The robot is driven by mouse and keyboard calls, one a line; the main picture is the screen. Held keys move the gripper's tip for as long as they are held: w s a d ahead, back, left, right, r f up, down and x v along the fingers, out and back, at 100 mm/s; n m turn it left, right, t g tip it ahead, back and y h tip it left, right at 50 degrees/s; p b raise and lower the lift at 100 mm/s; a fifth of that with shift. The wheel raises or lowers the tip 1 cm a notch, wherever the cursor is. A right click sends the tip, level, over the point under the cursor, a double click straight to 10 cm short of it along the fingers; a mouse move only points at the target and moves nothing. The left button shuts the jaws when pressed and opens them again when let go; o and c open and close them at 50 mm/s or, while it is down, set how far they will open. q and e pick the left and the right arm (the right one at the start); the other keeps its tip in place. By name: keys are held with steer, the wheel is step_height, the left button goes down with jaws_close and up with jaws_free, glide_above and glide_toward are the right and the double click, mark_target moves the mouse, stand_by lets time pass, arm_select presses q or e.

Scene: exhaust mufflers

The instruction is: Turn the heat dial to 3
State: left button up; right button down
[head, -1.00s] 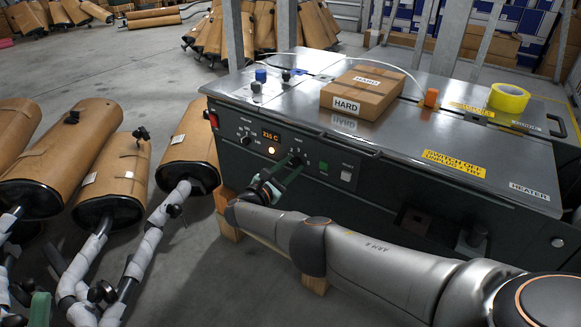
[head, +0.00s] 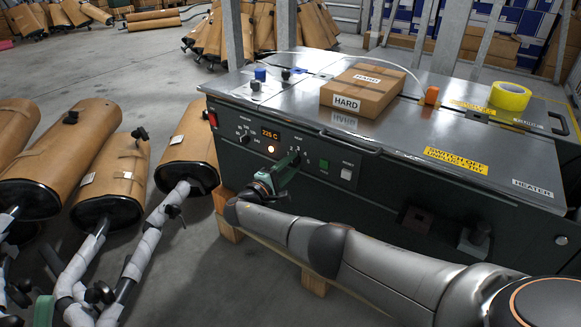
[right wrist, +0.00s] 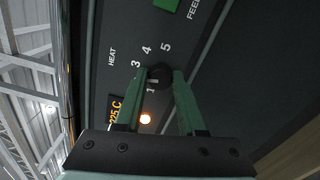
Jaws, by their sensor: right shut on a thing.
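The heat dial (right wrist: 160,76) is a round black knob on the dark front panel of the heater (head: 400,185). In the right wrist view, the numbers 1, 3, 4 and 5 show around it, beside the word HEAT. My right gripper (right wrist: 160,78) is shut on the dial, a green finger on each side. A pale mark shows on the dial's left side, but I cannot tell exactly where it points. In the head view, my right gripper (head: 291,160) partly hides the dial. The orange display (head: 271,134) reads 225 C. A green piece at the lower left edge may be my left gripper.
A HARD-labelled carton (head: 365,92), yellow tape (head: 509,96) and an orange block (head: 431,95) sit on the heater top. Other panel knobs (head: 244,139) and a green button (head: 323,163) are near the dial.

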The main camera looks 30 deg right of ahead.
steer(key=shift+a+m, duration=0.15)
steer(key=shift+m, duration=1.05)
steer(key=c, duration=0.5)
jaws_free()
steer(key=p+v, duration=0.3)
steer(key=v, duration=0.9)
steer(key=shift+a, duration=0.2)
steer(key=shift+s, duration=0.15)
